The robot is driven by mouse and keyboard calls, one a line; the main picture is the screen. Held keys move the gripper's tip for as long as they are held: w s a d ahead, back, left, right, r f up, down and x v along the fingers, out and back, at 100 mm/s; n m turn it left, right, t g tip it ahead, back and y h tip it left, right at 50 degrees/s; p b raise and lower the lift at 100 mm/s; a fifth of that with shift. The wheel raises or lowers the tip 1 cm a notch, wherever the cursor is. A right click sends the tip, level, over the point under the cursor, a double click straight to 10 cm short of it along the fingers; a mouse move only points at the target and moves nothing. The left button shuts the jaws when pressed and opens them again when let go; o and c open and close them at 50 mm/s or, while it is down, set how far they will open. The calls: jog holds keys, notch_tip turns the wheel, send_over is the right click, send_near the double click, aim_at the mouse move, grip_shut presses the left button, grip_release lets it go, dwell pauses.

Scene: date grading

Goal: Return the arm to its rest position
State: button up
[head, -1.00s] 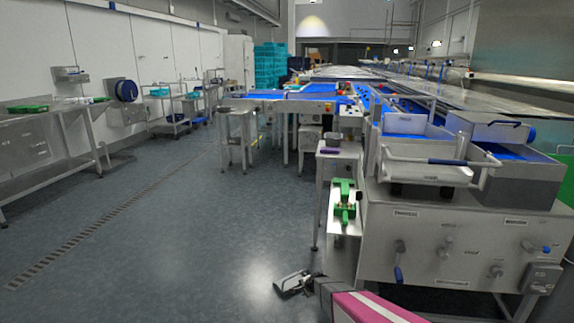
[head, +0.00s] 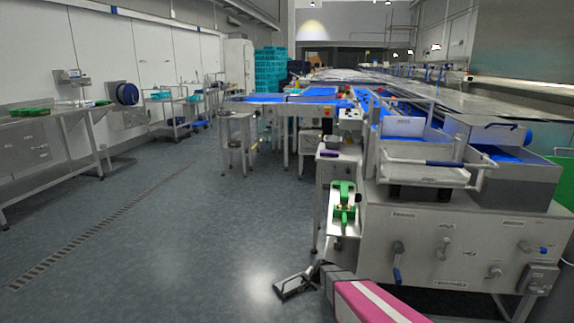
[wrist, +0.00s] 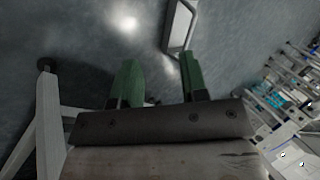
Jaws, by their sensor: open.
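My gripper (head: 292,285) is low at the bottom of the head view, in front of the floor and left of the steel machine. My arm's pink and white link reaches it from the bottom right. In the wrist view my gripper (wrist: 158,80) shows two green fingers standing apart, with nothing between them but floor. The gripper is open and empty. It touches nothing that I can see.
The steel machine (head: 440,245) stands close on the right, with handles on its front. A narrow stand (head: 347,228) beside it holds green items. A steel bench (head: 45,160) lines the left wall. The grey floor (head: 180,230) between is clear.

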jog(key=s+d+r+n+g+h, duration=0.2)
jog(key=s+d+r+n, duration=0.1)
jog(key=s+r, duration=0.8)
jog(key=s+d+r+n+g+h, duration=0.2)
jog(key=s+d+r+n, duration=0.2)
jog(key=s+r, duration=0.8)
jog(key=shift+d+r, duration=0.9)
jog(key=shift+d, duration=0.2)
